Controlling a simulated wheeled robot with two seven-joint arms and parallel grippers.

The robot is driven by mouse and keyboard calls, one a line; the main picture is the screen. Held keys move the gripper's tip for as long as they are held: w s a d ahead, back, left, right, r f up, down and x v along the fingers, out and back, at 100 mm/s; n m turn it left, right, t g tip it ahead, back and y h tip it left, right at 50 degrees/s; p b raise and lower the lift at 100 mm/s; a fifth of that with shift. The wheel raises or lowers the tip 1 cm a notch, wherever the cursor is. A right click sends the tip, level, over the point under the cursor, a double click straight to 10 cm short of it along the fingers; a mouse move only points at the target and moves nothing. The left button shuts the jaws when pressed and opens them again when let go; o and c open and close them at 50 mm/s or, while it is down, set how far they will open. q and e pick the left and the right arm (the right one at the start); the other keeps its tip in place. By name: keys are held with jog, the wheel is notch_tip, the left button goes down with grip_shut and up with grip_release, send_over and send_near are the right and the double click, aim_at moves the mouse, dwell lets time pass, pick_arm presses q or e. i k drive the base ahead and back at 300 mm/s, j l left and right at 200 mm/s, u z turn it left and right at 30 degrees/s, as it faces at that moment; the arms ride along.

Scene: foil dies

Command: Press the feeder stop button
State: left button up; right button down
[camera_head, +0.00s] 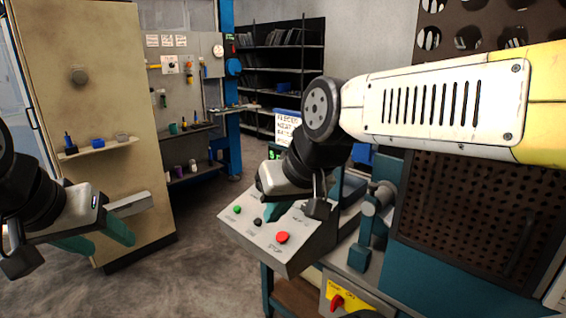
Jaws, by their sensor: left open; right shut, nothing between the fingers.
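A grey sloped control box (300,255) stands on a bench in the middle of the view. Its top has a green button (237,209), a dark button (257,222) and a red button (282,238). Small lettering by the red button seems to read STOP. My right gripper (273,212) is shut and empty, over the box panel, with its teal fingertips behind and left of the red button. Whether they touch the panel is unclear. The gripper and forearm hide the panel's far part. My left gripper (98,240) is open and empty, well left of the box.
A white sign (287,128) stands behind my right arm. Right of the box are a teal clamp-like fixture (365,240), a perforated dark panel (470,210) and a red switch on yellow (338,302). A beige cabinet (95,110) stands left. Floor between is clear.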

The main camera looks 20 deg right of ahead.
aim_at(282, 237)
jog(key=z, duration=0.8)
